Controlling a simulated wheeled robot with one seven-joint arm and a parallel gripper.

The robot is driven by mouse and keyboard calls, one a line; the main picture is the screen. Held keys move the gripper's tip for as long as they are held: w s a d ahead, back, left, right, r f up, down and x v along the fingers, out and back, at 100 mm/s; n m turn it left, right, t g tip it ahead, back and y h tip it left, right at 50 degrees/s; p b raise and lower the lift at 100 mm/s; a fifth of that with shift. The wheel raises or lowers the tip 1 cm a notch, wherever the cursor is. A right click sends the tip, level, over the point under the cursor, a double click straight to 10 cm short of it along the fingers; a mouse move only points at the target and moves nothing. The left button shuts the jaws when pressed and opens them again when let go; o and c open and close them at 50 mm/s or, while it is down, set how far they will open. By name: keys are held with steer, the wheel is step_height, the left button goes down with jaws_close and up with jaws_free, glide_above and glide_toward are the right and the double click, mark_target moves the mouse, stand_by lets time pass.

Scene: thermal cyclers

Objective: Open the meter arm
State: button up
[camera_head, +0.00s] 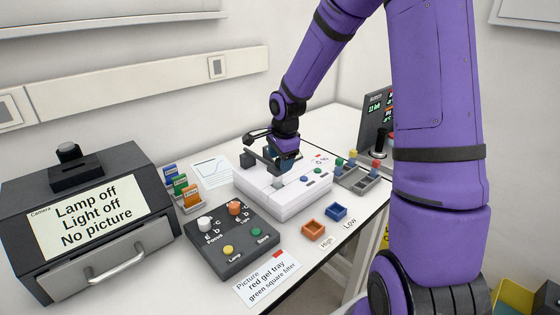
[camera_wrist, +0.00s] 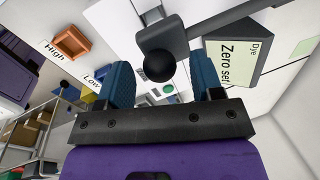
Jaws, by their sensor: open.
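The meter is a white box (camera_head: 290,207) in the middle of the bench, with coloured buttons on its top. Its arm shows in the wrist view as a dark grey bar (camera_wrist: 215,28) ending in a black round knob (camera_wrist: 160,66). My gripper (camera_head: 282,164) is over the meter and hides much of the arm in the head view. In the wrist view my gripper (camera_wrist: 162,82) is open, with a blue finger pad on each side. The knob appears in the gap between the fingers, apart from both pads. I cannot tell how deep it sits between them.
A grey box labelled "Zero set" (camera_wrist: 232,66) is close to the right finger. A dark control panel (camera_head: 233,243), an orange tray (camera_head: 313,230) and a blue tray (camera_head: 337,212) are in front. A camera box (camera_head: 85,220) stands left. A rack (camera_head: 357,178) and screen (camera_head: 376,122) are right.

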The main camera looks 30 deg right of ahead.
steer(key=shift+w+f, duration=0.1)
steer(key=shift+f, duration=0.4)
